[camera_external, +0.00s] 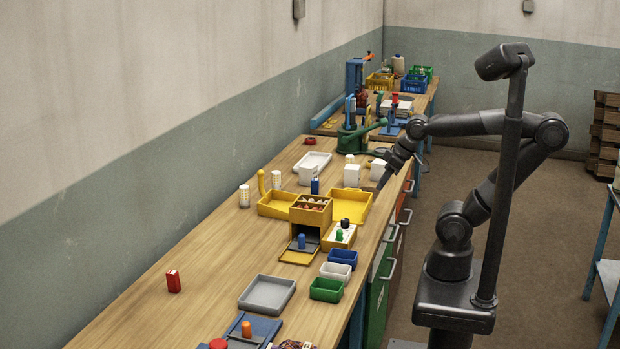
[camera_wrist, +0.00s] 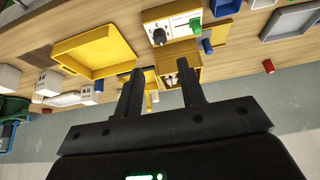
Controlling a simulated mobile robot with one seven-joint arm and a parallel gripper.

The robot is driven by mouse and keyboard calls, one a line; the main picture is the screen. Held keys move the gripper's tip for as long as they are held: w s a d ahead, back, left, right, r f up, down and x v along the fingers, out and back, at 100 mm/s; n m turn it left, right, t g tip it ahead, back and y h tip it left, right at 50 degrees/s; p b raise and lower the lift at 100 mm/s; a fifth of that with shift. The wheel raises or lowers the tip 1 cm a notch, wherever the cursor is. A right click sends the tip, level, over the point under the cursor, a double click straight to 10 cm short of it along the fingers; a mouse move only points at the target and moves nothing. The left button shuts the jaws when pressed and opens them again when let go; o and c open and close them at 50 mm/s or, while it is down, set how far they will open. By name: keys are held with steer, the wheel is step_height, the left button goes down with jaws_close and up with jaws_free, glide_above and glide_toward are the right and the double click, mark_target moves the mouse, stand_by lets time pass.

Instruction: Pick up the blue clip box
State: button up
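A small upright blue box (camera_external: 315,186) stands on the workbench between the two yellow trays, behind the yellow box with brown compartments. An open blue bin (camera_external: 342,257) stands nearer the front edge, behind a white bin; it also shows at the top of the wrist view (camera_wrist: 226,7). I cannot tell for sure which blue one is the clip box. My gripper (camera_external: 377,189) is above the bench, near the right yellow tray and apart from both. In the wrist view its two fingers (camera_wrist: 160,78) are spread with nothing held between them.
Yellow trays (camera_external: 367,205) flank the compartment box (camera_external: 311,209). A control box with black and green knobs (camera_external: 340,236), a white bin (camera_external: 338,272), a green bin (camera_external: 326,290) and a grey tray (camera_external: 267,294) stand nearby. White blocks (camera_external: 351,175) crowd behind. The left front bench is mostly clear.

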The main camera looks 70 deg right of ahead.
steer(key=shift+o, duration=0.4)
steer(key=shift+o, duration=1)
